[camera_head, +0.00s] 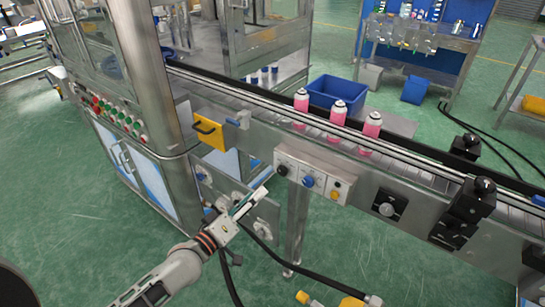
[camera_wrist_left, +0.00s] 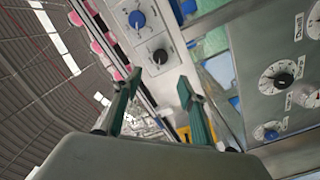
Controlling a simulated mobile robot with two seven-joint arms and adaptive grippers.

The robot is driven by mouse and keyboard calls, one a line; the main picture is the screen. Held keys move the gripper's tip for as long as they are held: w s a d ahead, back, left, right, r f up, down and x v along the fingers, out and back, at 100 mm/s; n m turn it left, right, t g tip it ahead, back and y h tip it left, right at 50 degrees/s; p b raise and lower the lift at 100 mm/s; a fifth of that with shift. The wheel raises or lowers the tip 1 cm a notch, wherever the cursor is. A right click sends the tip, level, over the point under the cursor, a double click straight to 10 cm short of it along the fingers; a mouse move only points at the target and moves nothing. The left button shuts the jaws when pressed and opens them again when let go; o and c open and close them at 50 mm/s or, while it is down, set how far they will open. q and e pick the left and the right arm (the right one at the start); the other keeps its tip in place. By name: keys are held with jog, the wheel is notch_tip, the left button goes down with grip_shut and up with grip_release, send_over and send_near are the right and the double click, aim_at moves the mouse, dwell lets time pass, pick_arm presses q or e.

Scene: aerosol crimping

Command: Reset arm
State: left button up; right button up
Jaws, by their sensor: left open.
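My left gripper (camera_head: 254,200) is in front of the conveyor, below and to the left of a grey control box (camera_head: 314,183). In the left wrist view its two green-lined fingers (camera_wrist_left: 158,95) stand apart with nothing held between them. The control box's blue knob also shows in that wrist view (camera_wrist_left: 137,19). My right gripper is in neither view. Several pink aerosol cans with white tops are on the conveyor, among them the left can (camera_head: 301,105), the middle can (camera_head: 337,117) and the right can (camera_head: 372,128).
The conveyor (camera_head: 420,165) runs from the machine cabinet to the right edge. A yellow handled plate (camera_head: 210,133) is on its front. A dial panel (camera_wrist_left: 285,80) shows in the wrist view. Green floor (camera_head: 60,240) is clear at left.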

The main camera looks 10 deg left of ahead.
pick_arm(q)
jog(key=s+f+m+g+y, duration=0.4)
jog(key=s+f+m, duration=0.6)
jog(key=s+f, duration=0.8)
jog(key=s+a+g, duration=0.1)
jog(key=s, duration=0.2)
jog(key=shift+s+g, duration=0.25)
jog(key=shift+g, duration=0.15)
